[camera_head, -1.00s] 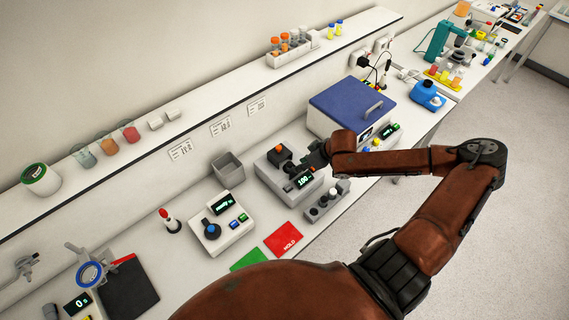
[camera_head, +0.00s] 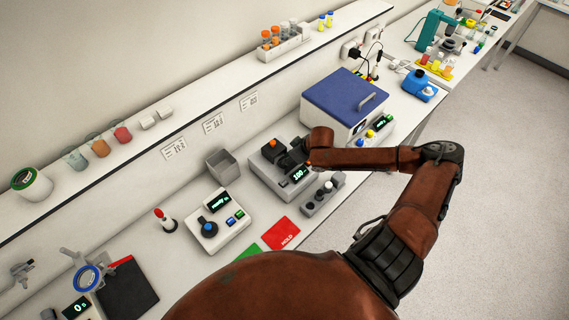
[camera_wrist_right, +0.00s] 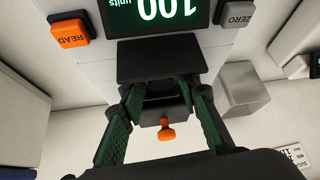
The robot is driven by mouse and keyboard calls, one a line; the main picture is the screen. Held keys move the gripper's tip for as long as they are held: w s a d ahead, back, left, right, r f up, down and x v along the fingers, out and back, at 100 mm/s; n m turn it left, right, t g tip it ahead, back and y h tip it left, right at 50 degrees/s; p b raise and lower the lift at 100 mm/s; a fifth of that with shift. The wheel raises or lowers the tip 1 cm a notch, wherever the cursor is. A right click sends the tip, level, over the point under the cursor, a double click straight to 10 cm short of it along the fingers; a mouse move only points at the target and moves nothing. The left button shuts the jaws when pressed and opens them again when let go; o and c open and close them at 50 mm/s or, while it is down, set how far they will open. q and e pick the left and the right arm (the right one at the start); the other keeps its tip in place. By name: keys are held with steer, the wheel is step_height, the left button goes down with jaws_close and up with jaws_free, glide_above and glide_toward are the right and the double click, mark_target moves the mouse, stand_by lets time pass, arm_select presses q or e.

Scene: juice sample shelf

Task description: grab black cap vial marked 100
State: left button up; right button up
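A grey reader (camera_head: 285,172) on the bench has a lit green "100" display. In the right wrist view that display (camera_wrist_right: 152,10) reads "100 units", upside down. My right gripper (camera_head: 291,158) is over the reader's top. In the right wrist view my right gripper (camera_wrist_right: 158,92) has its green-padded fingers apart, on either side of a dark recessed part of the reader. No vial is clearly seen between them. A small rack (camera_head: 322,198) beside the reader holds several vials with dark and pale caps; their markings are too small to read. My left gripper is not in view.
A blue-lidded box (camera_head: 345,100) stands close behind my right wrist. A grey bin (camera_head: 225,167) and a dial device (camera_head: 218,222) are left of the reader. A red mat (camera_head: 281,233) lies in front. A long shelf (camera_head: 200,100) runs above the bench.

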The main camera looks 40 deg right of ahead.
jaws_close()
stand_by(0.4)
